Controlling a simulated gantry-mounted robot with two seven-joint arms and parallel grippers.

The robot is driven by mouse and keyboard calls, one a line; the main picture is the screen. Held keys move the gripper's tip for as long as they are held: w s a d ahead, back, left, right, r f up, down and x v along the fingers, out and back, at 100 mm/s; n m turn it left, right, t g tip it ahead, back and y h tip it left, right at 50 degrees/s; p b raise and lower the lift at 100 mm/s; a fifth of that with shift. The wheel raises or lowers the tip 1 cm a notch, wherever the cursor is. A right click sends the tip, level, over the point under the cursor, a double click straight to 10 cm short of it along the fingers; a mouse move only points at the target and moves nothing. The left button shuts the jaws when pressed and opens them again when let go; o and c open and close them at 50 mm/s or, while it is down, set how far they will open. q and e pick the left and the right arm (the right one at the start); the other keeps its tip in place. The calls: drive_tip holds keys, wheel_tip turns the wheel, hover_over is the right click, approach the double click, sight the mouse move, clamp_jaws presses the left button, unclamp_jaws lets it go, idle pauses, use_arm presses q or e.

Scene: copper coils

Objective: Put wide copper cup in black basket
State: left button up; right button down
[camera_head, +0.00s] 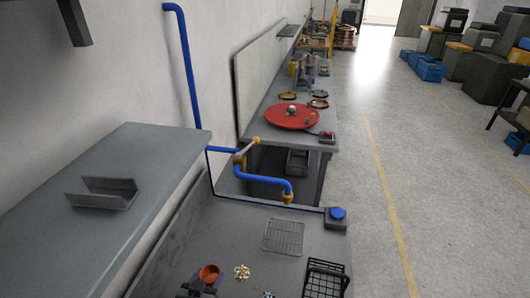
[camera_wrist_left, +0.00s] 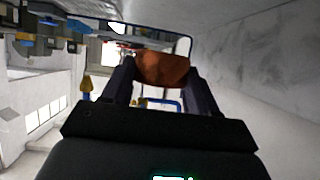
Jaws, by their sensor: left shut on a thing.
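The wide copper cup (camera_head: 209,273) shows at the bottom of the head view, just above my left gripper (camera_head: 200,286). In the left wrist view the copper cup (camera_wrist_left: 162,69) sits between the two dark fingers of my left gripper (camera_wrist_left: 160,78), which is shut on it. The black basket (camera_head: 325,279) stands on the grey worktop at the lower right of the head view, to the right of the cup and apart from it. Its lower part is cut off by the picture edge.
A small pile of pale pieces (camera_head: 242,271) lies between cup and basket. A wire rack (camera_head: 284,236) lies behind them. A blue-topped box (camera_head: 337,214) stands at the back right corner, and a blue pipe (camera_head: 262,183) runs along the back. A grey shelf (camera_head: 150,160) is at left.

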use_arm(q)
drive_tip(key=a+r+n+y, duration=0.2)
drive_tip(key=a+r, duration=0.1)
drive_tip(key=a, duration=0.2)
drive_tip(key=s+r+p, duration=0.4)
drive_tip(key=r+p, duration=0.6)
drive_tip(key=p, duration=0.2)
drive_tip(key=s+r+p, duration=0.4)
drive_tip(key=r+p, duration=0.7)
drive_tip(key=p, duration=0.2)
drive_tip(key=shift+s, duration=0.4)
